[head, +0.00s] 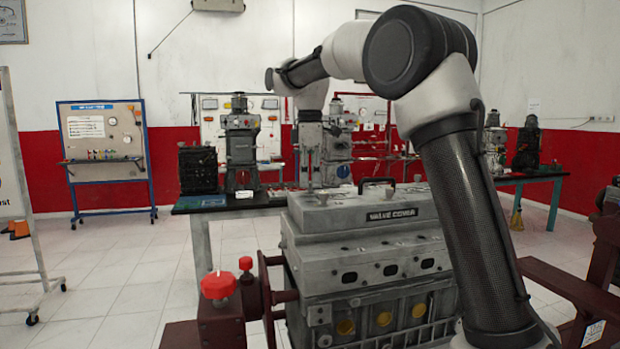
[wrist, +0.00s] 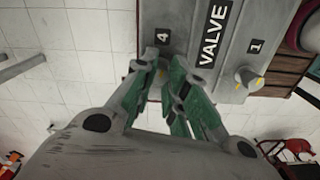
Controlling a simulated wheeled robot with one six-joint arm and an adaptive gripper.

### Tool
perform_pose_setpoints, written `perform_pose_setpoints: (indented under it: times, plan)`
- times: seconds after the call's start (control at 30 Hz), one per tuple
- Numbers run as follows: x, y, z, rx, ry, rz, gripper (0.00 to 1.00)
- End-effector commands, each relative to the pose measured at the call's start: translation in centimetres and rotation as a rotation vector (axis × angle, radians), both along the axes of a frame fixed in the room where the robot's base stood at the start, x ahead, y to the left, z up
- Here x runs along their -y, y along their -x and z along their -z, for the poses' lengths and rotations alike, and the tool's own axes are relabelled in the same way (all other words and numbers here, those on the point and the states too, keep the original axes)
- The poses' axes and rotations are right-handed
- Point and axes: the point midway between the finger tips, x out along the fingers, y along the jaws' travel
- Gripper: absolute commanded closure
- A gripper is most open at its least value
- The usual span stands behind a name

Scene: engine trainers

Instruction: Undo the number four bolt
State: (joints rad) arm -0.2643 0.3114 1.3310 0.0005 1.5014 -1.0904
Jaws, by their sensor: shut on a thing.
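The engine's grey valve cover (head: 370,212) has a black "VALVE COVER" label on its front. In the wrist view the cover (wrist: 205,82) shows a "4" label (wrist: 163,36) and a "1" label (wrist: 255,46). My gripper (wrist: 164,62), with green finger pads, is at the corner by the "4". Its fingers are closed around the number four bolt (wrist: 163,76), which is mostly hidden between them. The number one bolt (wrist: 243,76), with a yellow mark, is apart to the right. In the head view my gripper (head: 310,182) points straight down at the cover's back left.
A black handle (head: 377,182) rises from the cover. The dark red engine stand (head: 228,322) has red knobs (head: 218,286) at front left. A workbench with other engines (head: 240,150) stands behind.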

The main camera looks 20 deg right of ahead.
Motion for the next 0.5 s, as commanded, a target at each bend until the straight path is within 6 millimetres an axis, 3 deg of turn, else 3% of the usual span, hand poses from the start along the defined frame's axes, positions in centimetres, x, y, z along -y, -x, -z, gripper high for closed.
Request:
perform_pose_setpoints:
  times: [0.5]
  plan:
    - [0.0, -0.03, -0.06, 0.002, -0.001, -0.113, 1.0]
